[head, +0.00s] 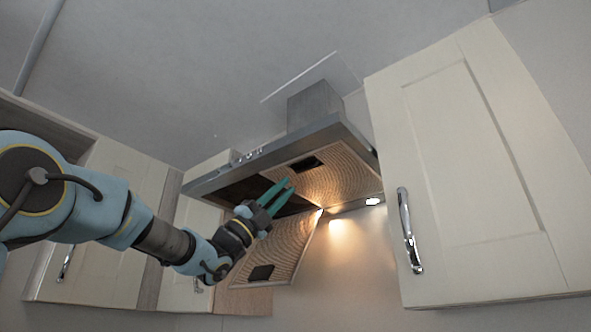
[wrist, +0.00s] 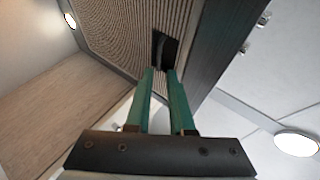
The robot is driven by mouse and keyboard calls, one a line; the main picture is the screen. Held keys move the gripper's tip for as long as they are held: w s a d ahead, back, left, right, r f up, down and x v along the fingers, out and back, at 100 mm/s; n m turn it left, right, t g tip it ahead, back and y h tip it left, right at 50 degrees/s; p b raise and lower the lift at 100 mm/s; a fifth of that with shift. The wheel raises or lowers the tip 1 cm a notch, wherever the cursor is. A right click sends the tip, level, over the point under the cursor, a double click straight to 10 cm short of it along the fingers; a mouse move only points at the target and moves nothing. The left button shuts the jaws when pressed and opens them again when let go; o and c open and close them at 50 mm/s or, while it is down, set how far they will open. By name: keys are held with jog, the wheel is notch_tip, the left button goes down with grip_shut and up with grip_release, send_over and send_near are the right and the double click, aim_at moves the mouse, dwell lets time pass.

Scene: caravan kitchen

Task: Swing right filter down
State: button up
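The right filter (head: 335,172) is a ribbed mesh panel lying flat in the underside of the cooker hood, closed, with a dark handle recess (head: 305,164) toward its left. In the wrist view the filter (wrist: 115,30) fills the upper middle, and its dark recess (wrist: 163,50) lies just beyond my fingertips. My gripper (head: 284,186) has green fingers, slightly apart with nothing between them, pointing up toward the recess below the hood. Its fingers also show in the wrist view (wrist: 159,72). I cannot tell if the tips touch the recess.
The left filter (head: 285,250) hangs down from the hood behind my gripper, leaving a dark opening (head: 235,190). The hood's steel front edge (head: 265,155) runs along the near side. A wall cabinet (head: 480,170) stands close at right; more cabinets (head: 110,220) are at left.

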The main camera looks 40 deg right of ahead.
aim_at(305, 170)
jog(key=p+x, duration=0.4)
jog(key=x, duration=0.3)
jog(key=shift+d+r, duration=0.15)
jog(key=shift+c, duration=0.2)
grip_shut()
dwell(1.0)
